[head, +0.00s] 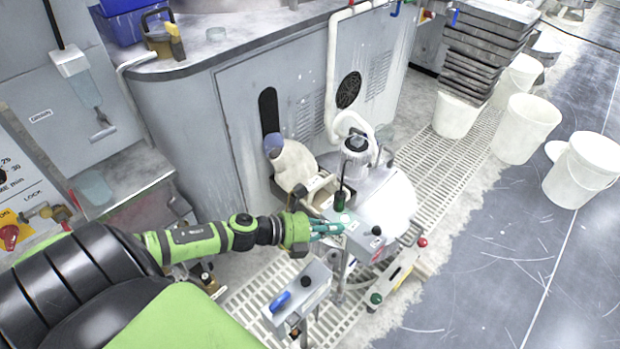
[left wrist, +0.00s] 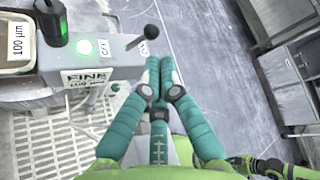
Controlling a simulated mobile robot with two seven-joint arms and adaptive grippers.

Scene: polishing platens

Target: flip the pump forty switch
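A grey switch box (head: 362,239) stands beside the white drum. In the left wrist view the same box (left wrist: 110,58) has a lit green lamp (left wrist: 84,47), a label reading "FINE" with a small blurred second line, and a lever with a black knob (left wrist: 151,32). The lever leans right, between two small white labels. I cannot read "pump forty" anywhere. My left gripper (head: 338,228) is at the near edge of this box. In the left wrist view its teal fingers (left wrist: 160,66) are together and empty, their tips just below the knob; contact is unclear. My right gripper is not seen.
Another grey box with a blue lever (head: 280,301) stands nearer, below my left gripper. White buckets (head: 583,168) stand right; the floor there is open.

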